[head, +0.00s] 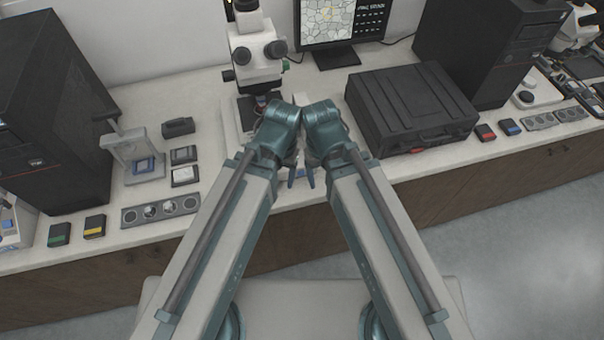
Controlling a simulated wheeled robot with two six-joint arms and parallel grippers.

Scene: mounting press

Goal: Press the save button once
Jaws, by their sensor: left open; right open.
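No save button can be made out. A monitor (335,48) at the top shows a pale grain picture beside a dark panel with small white marks, too small to read. A white microscope (252,52) stands left of it. My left gripper (291,178) and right gripper (310,177) are close side by side at the bench's front edge, in front of the microscope, pointing down. Both are open, with nothing seen in them. My arms hide part of the microscope's base and the bench there. A small blue patch shows near the fingers.
A black case (412,108) lies right of my grippers. Dark computer towers (45,110) (485,45) stand at both sides. At left are a small press-like stand (133,152), small blocks (94,226) and a tray of round samples (160,210). Bare bench (225,192) lies left of my grippers.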

